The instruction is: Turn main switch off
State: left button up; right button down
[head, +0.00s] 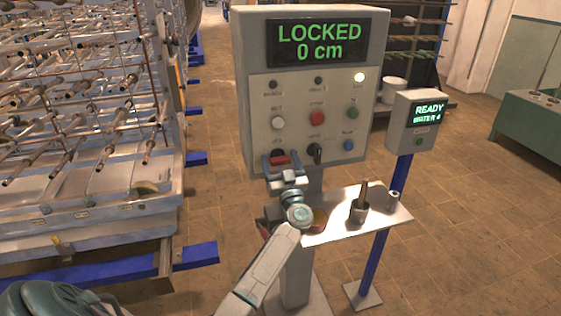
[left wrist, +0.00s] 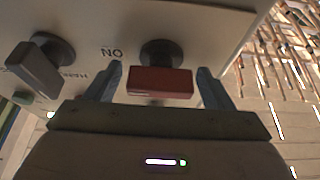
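The control box (head: 307,85) has a display reading LOCKED, 0 cm. The red rotary switch (head: 279,158), which I take for the main switch, is at the lower left of its panel, with its bar lying level. My left gripper (head: 281,161) is open at it. In the left wrist view, the red bar (left wrist: 160,82) lies between the two spread fingers (left wrist: 160,84), with a gap visible on each side. An upside-down ON label shows beside its dark base. A black rotary switch (head: 315,152) sits to its right in the head view. My right gripper is not in view.
A metal shelf (head: 340,230) with a dark cup and tool (head: 359,208) juts out below the box. A smaller READY box (head: 418,123) stands on a blue post at right. A large rod rack (head: 80,110) fills the left side. Brown floor lies between.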

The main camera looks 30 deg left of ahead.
pick_arm(q)
jog(key=c, duration=0.8)
jog(key=shift+n+g, duration=0.3)
jog(key=shift+n, duration=0.3)
jog(key=n+g, duration=0.1)
jog(key=n, duration=0.1)
jog(key=n+g+y, duration=0.1)
jog(key=n, duration=0.1)
jog(key=shift+y, duration=0.3)
jog(key=n+g, duration=0.1)
jog(key=n, duration=0.1)
jog(key=n+g, duration=0.1)
jog(key=n, duration=0.2)
jog(key=shift+y, duration=0.3)
jog(key=n+g, duration=0.1)
jog(key=n, duration=0.2)
jog(key=n+g, duration=0.2)
jog(key=n, duration=0.2)
jog(key=shift+f, duration=0.1)
jog(key=n+h+b, duration=0.1)
jog(key=n, duration=0.1)
jog(key=n+g+b, duration=0.1)
jog(key=n, duration=0.2)
jog(key=shift+h, duration=0.4)
jog(key=shift+n, duration=0.3)
jog(key=o, duration=1)
